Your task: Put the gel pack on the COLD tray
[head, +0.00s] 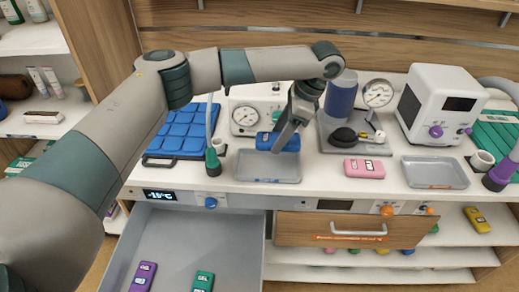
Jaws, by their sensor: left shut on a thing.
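My left gripper (284,138) reaches in from the left and is shut on a blue gel pack (264,143) with a pale label. It holds the pack over the back part of a shallow grey tray (268,180) with a blue mark on its front rim. The fingers hide part of the pack, and I cannot tell whether it touches the tray. A second grey tray (433,187), with an orange mark at its front, stands empty at the right. I cannot read either tray's mark. My right gripper is not in view.
A pink pack (364,168) lies between the trays. An open drawer (232,240) below holds a purple pack (143,276) and a green pack (203,281). A blue padded mat (178,138), a gauge unit (246,117) and a white machine (440,103) stand on the counter.

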